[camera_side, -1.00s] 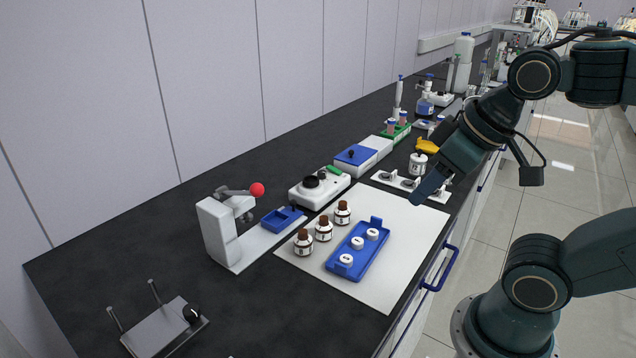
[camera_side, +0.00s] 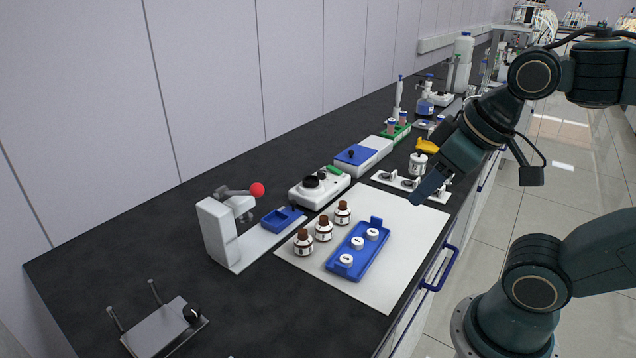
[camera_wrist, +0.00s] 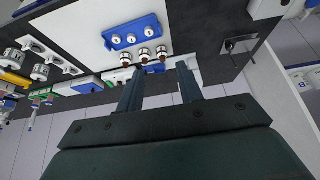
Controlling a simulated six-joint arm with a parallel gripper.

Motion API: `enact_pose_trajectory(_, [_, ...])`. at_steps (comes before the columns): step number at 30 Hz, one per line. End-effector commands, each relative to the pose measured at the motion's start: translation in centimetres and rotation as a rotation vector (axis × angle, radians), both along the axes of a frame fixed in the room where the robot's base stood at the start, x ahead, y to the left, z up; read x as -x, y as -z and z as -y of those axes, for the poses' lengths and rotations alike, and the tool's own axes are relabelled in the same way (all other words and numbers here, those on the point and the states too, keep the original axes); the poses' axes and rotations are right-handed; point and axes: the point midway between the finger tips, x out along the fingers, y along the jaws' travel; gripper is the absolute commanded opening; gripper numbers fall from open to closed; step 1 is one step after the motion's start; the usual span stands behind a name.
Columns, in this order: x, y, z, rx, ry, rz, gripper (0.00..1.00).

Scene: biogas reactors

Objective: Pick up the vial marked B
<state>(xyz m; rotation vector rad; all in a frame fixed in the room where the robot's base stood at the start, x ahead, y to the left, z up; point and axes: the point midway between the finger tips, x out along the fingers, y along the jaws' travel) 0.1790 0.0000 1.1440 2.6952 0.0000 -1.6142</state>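Three small vials with brown caps and white labels (camera_side: 303,245) (camera_side: 323,231) (camera_side: 342,214) stand in a row on a white mat (camera_side: 420,226). Beside them is a blue tray (camera_side: 369,254) holding three white round-capped pieces (camera_side: 357,243). The letters are too small to read, so I cannot tell which vial is B. The brown-capped vials also show in the wrist view (camera_wrist: 144,57), beyond my fingers. My gripper (camera_wrist: 160,84) is open and empty, with a clear gap between its fingers. In the side view it hangs above the mat's right side, apart from the vials.
A white device with a red ball (camera_side: 257,190) stands left of the vials. A white instrument with a black knob (camera_side: 312,182) is behind them. A white holder strip (camera_side: 411,187) lies near the gripper. A grey plate with posts (camera_side: 165,328) is at front left. The mat's right side is clear.

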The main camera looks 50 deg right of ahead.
Motion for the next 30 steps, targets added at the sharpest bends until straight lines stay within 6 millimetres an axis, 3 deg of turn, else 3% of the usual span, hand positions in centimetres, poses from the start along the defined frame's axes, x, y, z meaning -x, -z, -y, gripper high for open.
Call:
enact_pose_trajectory(8, [0.0, 0.0, 0.0, 0.0, 0.0, 0.0, 0.38])
enact_pose_trajectory(12, [0.0, 0.0, 0.0, 0.0, 0.0, 0.0, 0.65])
enact_pose_trajectory(23, [-0.1, 0.0, 0.0, -0.006, 0.011, -0.002, 0.65])
enact_pose_trajectory(30, [-1.6, -0.1, -0.1, -0.076, 0.129, -0.025, 0.65])
